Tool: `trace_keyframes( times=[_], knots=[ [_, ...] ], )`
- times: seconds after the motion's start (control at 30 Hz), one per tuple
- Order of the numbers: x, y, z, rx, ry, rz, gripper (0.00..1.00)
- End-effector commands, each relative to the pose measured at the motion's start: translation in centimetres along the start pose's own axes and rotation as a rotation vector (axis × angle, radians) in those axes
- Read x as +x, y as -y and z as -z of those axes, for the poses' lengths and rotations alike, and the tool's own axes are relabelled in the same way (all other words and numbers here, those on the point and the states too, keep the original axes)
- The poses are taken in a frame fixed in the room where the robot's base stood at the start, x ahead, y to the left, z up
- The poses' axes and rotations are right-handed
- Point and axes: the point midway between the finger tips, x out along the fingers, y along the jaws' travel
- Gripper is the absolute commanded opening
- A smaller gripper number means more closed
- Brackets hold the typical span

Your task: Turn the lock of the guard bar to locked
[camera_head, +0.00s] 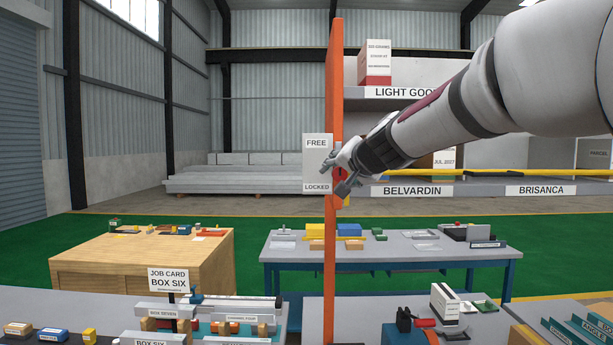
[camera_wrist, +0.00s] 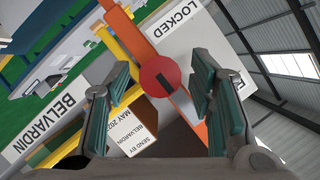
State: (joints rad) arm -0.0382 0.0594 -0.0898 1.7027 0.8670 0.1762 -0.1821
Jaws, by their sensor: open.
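A red round lock knob (camera_wrist: 160,76) with a black mark sits on the orange post (camera_wrist: 147,20) in the wrist view. A white plate (camera_head: 317,163) beside the post reads FREE at the top and LOCKED at the bottom; its LOCKED end also shows in the wrist view (camera_wrist: 182,24). The yellow guard bar (camera_head: 500,174) runs level to the right of the post. My gripper (camera_head: 334,170) is open at the post, and its fingers (camera_wrist: 163,82) stand on either side of the knob, with visible gaps.
Shelving with boxes and a BELVARDIN label (camera_head: 412,190) stands behind the bar. A blue-framed table (camera_head: 395,249) with small parts and a wooden bench (camera_head: 145,262) stand below. A cluttered work surface is in front. The air left of the plate is clear.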

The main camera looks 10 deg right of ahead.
Motion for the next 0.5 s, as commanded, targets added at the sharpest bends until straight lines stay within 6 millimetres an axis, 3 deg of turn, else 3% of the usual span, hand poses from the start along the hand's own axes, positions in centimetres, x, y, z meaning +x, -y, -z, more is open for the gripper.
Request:
trace_keyframes(
  times=[0.43, 0.5],
  knots=[
    [1.12, 0.0, 0.0, -0.001, 0.0, 0.0, 0.49],
    [1.11, 0.0, 0.01, -0.001, 0.0, 0.0, 0.36]
  ],
)
